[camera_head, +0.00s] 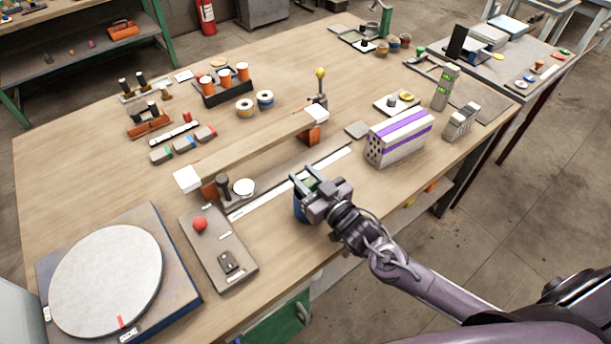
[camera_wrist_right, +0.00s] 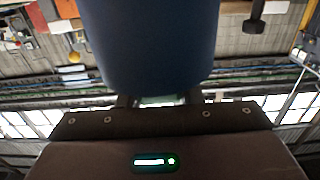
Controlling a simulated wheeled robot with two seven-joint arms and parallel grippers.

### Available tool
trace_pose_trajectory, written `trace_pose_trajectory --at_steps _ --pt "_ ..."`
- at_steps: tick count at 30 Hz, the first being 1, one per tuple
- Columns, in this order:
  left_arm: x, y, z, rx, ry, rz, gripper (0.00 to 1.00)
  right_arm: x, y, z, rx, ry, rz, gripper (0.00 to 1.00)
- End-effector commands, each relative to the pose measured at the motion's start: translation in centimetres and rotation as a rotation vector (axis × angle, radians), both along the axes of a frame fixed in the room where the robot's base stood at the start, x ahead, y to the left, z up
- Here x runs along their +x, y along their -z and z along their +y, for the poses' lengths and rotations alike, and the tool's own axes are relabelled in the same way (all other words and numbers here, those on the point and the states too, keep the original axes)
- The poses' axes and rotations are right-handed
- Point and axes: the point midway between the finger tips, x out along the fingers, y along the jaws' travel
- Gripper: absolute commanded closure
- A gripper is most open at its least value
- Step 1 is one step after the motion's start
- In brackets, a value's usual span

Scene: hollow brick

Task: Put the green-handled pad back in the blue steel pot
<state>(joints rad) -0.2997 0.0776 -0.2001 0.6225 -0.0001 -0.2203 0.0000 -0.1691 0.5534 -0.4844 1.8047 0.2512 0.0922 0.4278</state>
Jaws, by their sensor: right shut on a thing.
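My right gripper (camera_head: 314,183) is low over the front middle of the workbench. It is shut on the green-handled pad (camera_head: 311,183), of which only a little green shows between the jaws. The blue steel pot (camera_head: 299,209) stands directly below, mostly hidden by the gripper. In the right wrist view the blue pot (camera_wrist_right: 150,45) fills the upper middle, close to the fingers. The pad's lower part is hidden, so I cannot tell how deep it sits in the pot. My left gripper is not in view.
Left of the pot are a grey panel with a red knob (camera_head: 200,224) and a round turntable (camera_head: 106,281). A purple-striped hollow brick (camera_head: 400,138) stands to the right. Bare bench (camera_head: 290,250) shows in front.

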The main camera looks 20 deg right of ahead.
Motion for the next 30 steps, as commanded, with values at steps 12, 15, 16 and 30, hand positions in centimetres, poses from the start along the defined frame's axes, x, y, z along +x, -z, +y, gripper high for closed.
trace_pose_trajectory --at_steps 12,15,16,30 --pt "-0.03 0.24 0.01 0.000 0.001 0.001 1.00 0.02 0.50 0.00 0.001 0.000 -0.002 0.67" --pt "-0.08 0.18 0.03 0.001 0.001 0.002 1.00 0.02 0.42 0.00 0.000 0.000 -0.001 0.53" --pt "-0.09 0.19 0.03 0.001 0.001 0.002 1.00 0.02 0.42 0.00 0.000 0.000 -0.001 0.49" --pt "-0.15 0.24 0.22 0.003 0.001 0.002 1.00 -0.92 0.28 -0.38 -0.001 0.000 0.001 0.46"
